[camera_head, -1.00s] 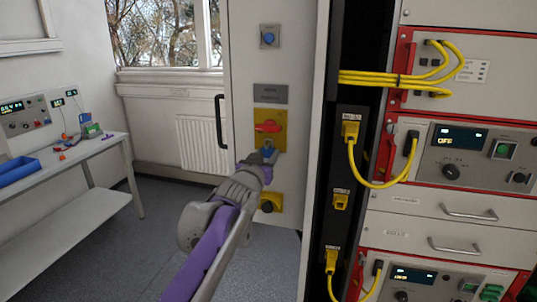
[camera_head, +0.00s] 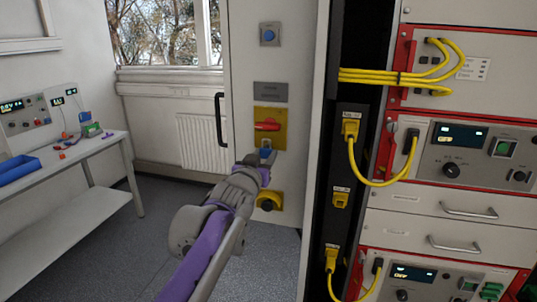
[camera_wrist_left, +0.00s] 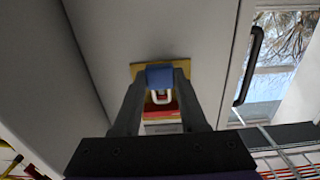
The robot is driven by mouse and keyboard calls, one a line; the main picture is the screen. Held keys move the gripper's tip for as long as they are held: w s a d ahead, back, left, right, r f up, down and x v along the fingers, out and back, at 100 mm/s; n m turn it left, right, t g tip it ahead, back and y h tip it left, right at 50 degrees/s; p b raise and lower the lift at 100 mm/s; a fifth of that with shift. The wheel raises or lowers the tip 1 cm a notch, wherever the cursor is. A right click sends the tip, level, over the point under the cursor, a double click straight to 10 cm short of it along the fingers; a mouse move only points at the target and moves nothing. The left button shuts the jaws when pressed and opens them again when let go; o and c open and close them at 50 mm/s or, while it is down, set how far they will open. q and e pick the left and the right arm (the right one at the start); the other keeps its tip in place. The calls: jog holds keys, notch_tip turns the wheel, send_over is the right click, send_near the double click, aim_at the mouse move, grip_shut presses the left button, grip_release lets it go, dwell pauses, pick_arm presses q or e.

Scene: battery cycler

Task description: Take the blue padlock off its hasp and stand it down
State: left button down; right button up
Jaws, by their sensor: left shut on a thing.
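The blue padlock (camera_wrist_left: 160,75) is between the two fingers of my left gripper (camera_wrist_left: 160,88) in the left wrist view, with its pale shackle showing against a red part. In the head view my left gripper (camera_head: 262,160) is at the cabinet front, just below the red handle (camera_head: 267,125) on its yellow plate (camera_head: 262,112). Only a little of the blue padlock (camera_head: 266,152) shows there, at the fingertips. The hasp is not clear, and I cannot tell whether the shackle still passes through it. My right gripper is not in view.
A yellow plate with a black knob (camera_head: 267,204) is below the gripper. A black door handle (camera_head: 220,120) is to the left. The rack with yellow cables (camera_head: 375,183) stands at the right. A bench (camera_head: 95,150) with a blue tray (camera_head: 18,169) is at the far left.

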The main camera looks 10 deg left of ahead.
aim_at(265, 154)
pick_arm(q)
jog(key=shift+s+a, duration=0.1)
jog(key=shift+s, duration=2.3)
